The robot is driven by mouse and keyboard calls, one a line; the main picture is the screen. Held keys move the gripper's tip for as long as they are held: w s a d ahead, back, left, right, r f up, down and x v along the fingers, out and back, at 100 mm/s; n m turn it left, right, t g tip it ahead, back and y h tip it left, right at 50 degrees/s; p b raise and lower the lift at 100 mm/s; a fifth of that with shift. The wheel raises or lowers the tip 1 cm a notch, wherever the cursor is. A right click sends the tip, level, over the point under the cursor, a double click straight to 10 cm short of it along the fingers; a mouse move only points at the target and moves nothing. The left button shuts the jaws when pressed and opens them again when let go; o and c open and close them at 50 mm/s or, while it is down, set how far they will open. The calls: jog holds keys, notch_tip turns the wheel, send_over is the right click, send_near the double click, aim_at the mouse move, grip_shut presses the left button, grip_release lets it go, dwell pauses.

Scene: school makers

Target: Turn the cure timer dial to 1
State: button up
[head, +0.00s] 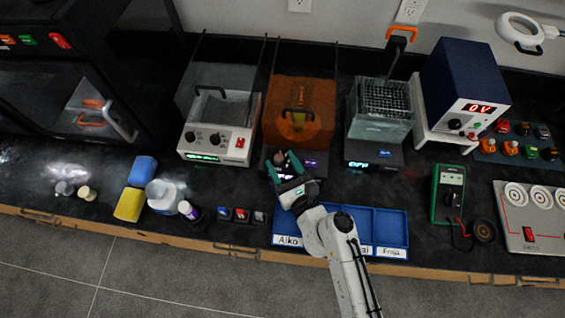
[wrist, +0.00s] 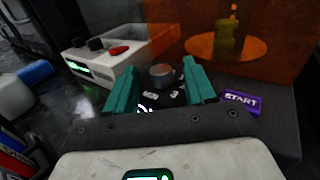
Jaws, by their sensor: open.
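The cure timer dial (wrist: 162,75) is a dark grey round knob on the black front of the orange-covered curing station (head: 300,110). In the wrist view it shows between and just beyond my gripper's two green fingers (wrist: 159,82). White marks lie in front of it, one looking like a 3; the dial's pointer setting cannot be read. In the head view my gripper (head: 283,163) is over the left part of the station's front and hides the dial. The fingers are open and hold nothing; contact with the dial cannot be told. A purple START button (wrist: 242,101) is right of the dial.
Left of the station stands a white bath with knobs (head: 215,143); right is a unit with a wire basket (head: 380,108). A blue compartment tray (head: 390,222) lies below my arm. The orange cover (wrist: 280,50) rises close behind the dial.

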jog(key=shift+c, duration=0.3)
grip_shut()
jog(key=h+b, duration=0.1)
jog(key=m+t+h+b, duration=0.1)
jog(key=b, duration=0.1)
jog(key=shift+a+f, duration=0.2)
jog(key=shift+f, duration=0.1)
jog(key=m+h+b, duration=0.1)
jog(key=b, duration=0.1)
jog(key=m+t+h+b, duration=0.1)
jog(key=h+b, duration=0.1)
jog(key=shift+a+r+m+h, duration=0.1)
jog(key=shift+a+m+h, duration=0.1)
jog(key=shift+m+h, duration=0.1)
jog(key=shift+r+m+t+h+b, duration=0.2)
jog(key=shift+m+t+h+b, duration=0.1)
jog(key=shift+m+h+b, duration=0.4)
jog(key=shift+o, duration=0.3)
grip_release()
jog(key=shift+s, duration=0.1)
